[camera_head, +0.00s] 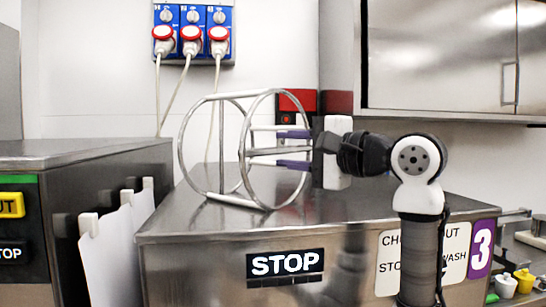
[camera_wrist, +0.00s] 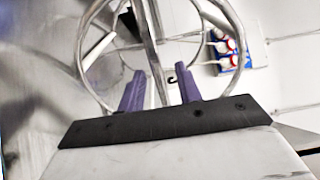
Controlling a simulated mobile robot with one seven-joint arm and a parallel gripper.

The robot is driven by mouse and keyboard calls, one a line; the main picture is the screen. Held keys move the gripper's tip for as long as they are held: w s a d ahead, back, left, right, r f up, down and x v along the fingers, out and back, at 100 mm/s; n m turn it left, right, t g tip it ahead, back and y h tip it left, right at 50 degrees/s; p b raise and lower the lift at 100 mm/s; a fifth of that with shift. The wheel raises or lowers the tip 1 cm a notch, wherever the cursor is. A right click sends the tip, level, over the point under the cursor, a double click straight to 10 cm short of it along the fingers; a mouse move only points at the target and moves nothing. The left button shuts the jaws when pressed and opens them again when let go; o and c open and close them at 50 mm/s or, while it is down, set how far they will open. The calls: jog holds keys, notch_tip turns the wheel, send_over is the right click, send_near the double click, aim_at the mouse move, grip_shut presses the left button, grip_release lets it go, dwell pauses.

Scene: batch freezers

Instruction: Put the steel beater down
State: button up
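The steel beater (camera_head: 258,97), a frame of two large wire rings joined by bars, is on the steel top of the freezer (camera_head: 350,207) marked 3. Its lower rim appears to touch that top. My gripper (camera_head: 292,150) reaches in from the right. Its two purple fingers are apart, above and below a middle bar of the beater, with gaps showing. In the wrist view, the beater (camera_wrist: 153,50) fills the upper middle and its bar runs between the fingers of my gripper (camera_wrist: 160,88), without clear contact.
A second steel machine (camera_head: 75,152) stands at the left, with white panels (camera_head: 115,245) in the gap. Blue sockets with red plugs (camera_head: 192,35) hang on the wall, cables trailing down. A steel cabinet (camera_head: 440,55) overhangs at upper right. The freezer top is bare around the beater.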

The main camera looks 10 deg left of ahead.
jog(key=b+v, duration=0.1)
jog(key=v, duration=0.6)
jog(key=shift+b, duration=0.35)
jog(key=shift+s+d, duration=0.15)
jog(key=shift+d, duration=0.05)
